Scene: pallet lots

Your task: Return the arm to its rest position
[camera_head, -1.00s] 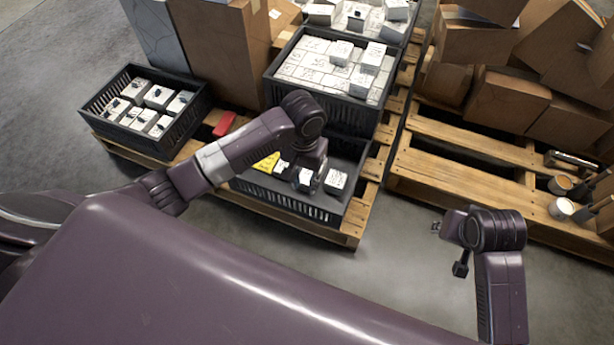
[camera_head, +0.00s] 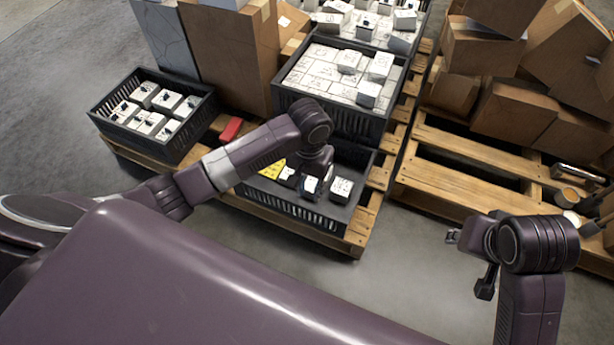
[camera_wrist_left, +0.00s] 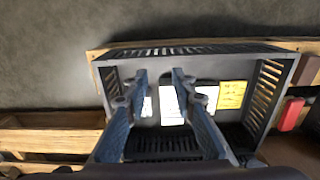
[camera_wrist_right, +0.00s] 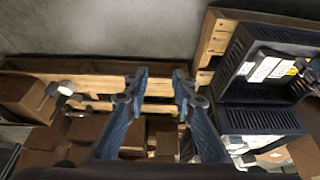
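My left arm reaches over the front black crate (camera_head: 285,207), and its gripper (camera_head: 318,183) hangs above the white boxes in it. In the left wrist view the left gripper (camera_wrist_left: 160,78) has its two fingers apart, with nothing held between them. White boxes (camera_wrist_left: 170,106) and a yellow item (camera_wrist_left: 232,94) lie beyond the fingers in the crate. My right arm is bent at the right of the head view, above bare floor. In the right wrist view the right gripper (camera_wrist_right: 159,76) has its fingers apart and is empty, facing the pallets.
A crate (camera_head: 185,142) of white boxes stands at left, and a fuller crate (camera_head: 335,118) stands behind the front one. A red item (camera_head: 230,129) lies between crates. Cardboard boxes (camera_head: 515,110) and a wooden pallet (camera_head: 460,185) are at right. Floor (camera_head: 400,265) between my arms is clear.

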